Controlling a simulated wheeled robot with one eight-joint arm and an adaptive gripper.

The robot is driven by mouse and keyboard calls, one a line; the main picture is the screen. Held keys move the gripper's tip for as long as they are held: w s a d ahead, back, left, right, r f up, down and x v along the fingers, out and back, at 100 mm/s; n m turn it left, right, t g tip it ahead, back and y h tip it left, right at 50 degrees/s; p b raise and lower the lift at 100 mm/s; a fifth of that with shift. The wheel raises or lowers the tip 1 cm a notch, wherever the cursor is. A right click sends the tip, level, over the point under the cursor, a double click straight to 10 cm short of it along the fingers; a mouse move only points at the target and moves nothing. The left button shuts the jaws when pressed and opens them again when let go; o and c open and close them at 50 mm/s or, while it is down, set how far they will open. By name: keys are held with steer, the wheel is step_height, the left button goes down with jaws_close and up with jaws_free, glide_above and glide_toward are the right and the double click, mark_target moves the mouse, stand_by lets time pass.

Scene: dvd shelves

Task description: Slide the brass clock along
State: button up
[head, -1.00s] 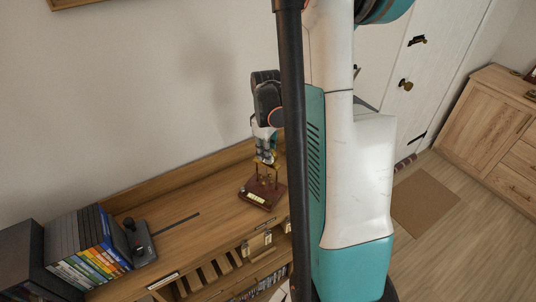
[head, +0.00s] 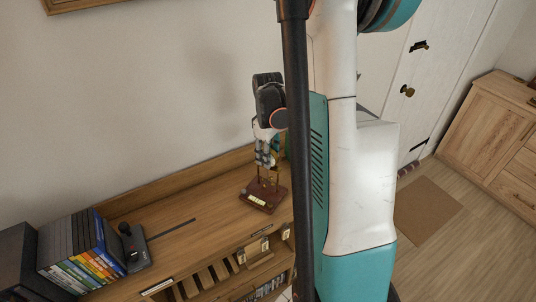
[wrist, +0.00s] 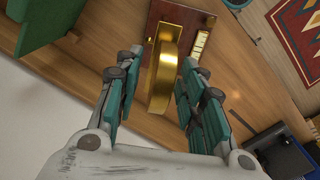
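The brass clock (head: 260,198) stands upright on the shelf top, with a dark red-brown base and a pale plate on its front. In the wrist view its brass body (wrist: 164,66) rises toward me from the base (wrist: 168,12). My gripper (head: 266,158) is above the clock, pointing down. In the wrist view my gripper (wrist: 161,58) is open, with one teal-padded finger on each side of the brass body. Gaps show between the brass and both fingers. The clock's upper part is partly hidden by the fingers in the head view.
A row of cases (head: 75,250) and a dark stand (head: 134,246) are at the shelf top's left end. A dark strip (head: 172,229) lies between stand and clock, on otherwise clear wood. A green object (wrist: 45,20) and a patterned red item (wrist: 295,40) show in the wrist view.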

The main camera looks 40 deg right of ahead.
step_height(320, 180, up, 12)
stand_by(0.6)
stand_by(0.4)
